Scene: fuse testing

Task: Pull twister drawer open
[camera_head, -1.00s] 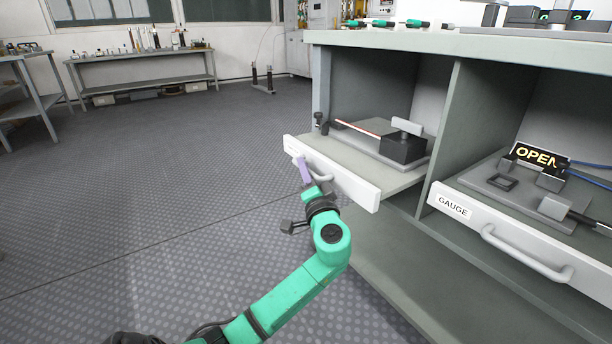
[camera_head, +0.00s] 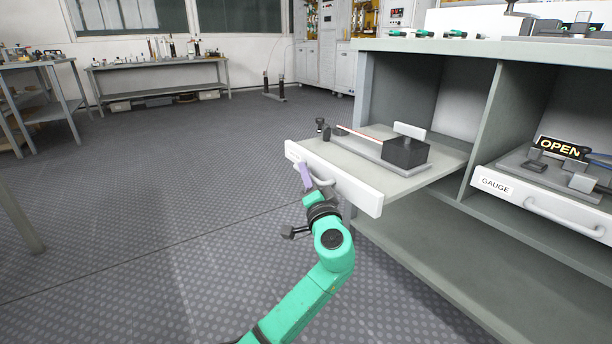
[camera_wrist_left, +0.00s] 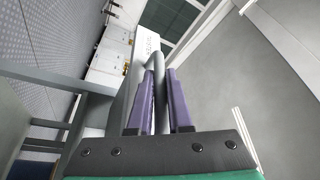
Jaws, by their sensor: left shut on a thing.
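The twister drawer (camera_head: 362,196) has a white front and sticks well out of the left bay of the grey workbench. A grey and black device (camera_head: 404,153) with a thin reddish rod sits in it. My left gripper (camera_head: 306,176) is at the drawer's handle (camera_head: 325,182). In the left wrist view my purple fingers (camera_wrist_left: 159,102) are closed around the handle (camera_wrist_left: 153,62). Part of the handle is hidden by the fingers. My right gripper is not in view.
The gauge drawer (camera_head: 540,207) sits to the right, with an OPEN sign (camera_head: 558,147) above it. Several green-handled tools (camera_head: 425,34) lie on the bench top. The floor (camera_head: 180,190) to the left is clear. A side table (camera_head: 160,85) stands at the back.

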